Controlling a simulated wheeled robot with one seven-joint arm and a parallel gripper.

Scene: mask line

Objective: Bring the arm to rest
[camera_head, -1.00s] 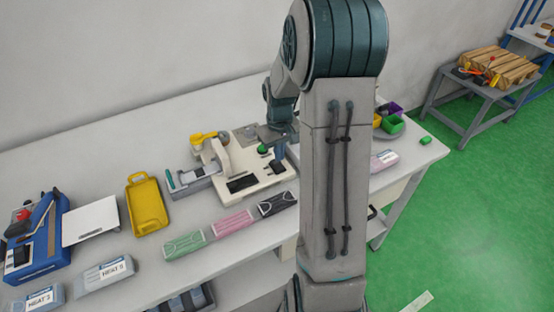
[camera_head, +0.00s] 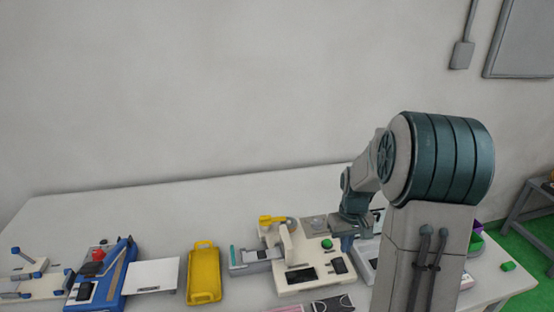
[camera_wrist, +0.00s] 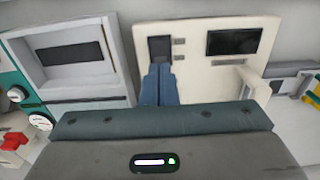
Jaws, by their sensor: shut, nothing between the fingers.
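My gripper (camera_wrist: 158,86) is in the wrist view, its two blue fingers side by side and closed, with nothing between them. The fingers point toward a cream machine (camera_wrist: 218,70) with a dark display and a dark square part; I cannot tell whether they touch it. In the head view my arm reaches over the right part of the table (camera_head: 120,205), and the gripper end (camera_head: 343,240) is low beside the cream machine (camera_head: 300,275), near its green button. The fingertips are hard to make out there.
A yellow tray (camera_head: 203,275), a white plate (camera_head: 153,275) and a blue device (camera_head: 100,275) stand to the left on the table. A grey-framed unit (camera_wrist: 75,55) is beside my fingers. The table's back left is clear.

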